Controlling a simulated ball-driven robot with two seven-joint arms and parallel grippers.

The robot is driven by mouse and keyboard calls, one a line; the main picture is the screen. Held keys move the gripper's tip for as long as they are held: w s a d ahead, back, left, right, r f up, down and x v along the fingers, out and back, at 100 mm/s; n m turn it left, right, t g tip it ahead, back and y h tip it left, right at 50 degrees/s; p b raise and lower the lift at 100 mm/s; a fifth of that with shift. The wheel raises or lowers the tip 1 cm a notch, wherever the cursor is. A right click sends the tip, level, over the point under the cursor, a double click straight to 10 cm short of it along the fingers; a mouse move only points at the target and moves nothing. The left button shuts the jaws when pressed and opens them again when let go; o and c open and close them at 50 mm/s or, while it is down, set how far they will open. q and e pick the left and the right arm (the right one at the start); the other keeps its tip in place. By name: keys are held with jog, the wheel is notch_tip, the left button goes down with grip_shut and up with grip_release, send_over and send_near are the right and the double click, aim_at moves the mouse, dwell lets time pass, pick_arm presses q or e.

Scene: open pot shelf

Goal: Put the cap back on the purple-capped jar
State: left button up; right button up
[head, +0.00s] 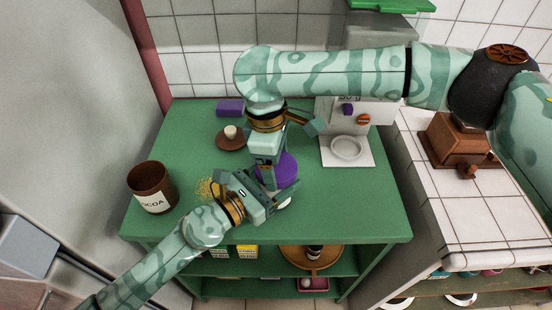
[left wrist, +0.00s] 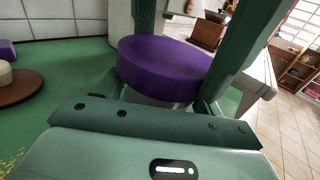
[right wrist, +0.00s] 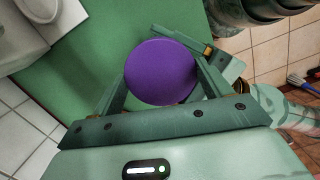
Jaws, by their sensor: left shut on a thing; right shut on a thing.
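The purple cap (head: 286,168) is directly over the pale jar, near the front middle of the green shelf top. My right gripper (head: 270,180) comes down from above and is shut on the cap, which sits between its fingers in the right wrist view (right wrist: 161,72). My left gripper (head: 276,195) reaches in from the front left and is shut on the jar, low at its side. The fingers hide the rim, so I cannot tell whether the cap is fully seated.
A brown cocoa canister (head: 153,188) stands at the left edge, near yellow crumbs (head: 204,188). A brown saucer (head: 231,142) with a cream object and a purple box (head: 230,107) are behind. A white machine (head: 345,135) stands back right. The front right of the top is clear.

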jog(key=o, duration=0.9)
jog(key=shift+o, duration=0.2)
jog(key=shift+r, duration=0.1)
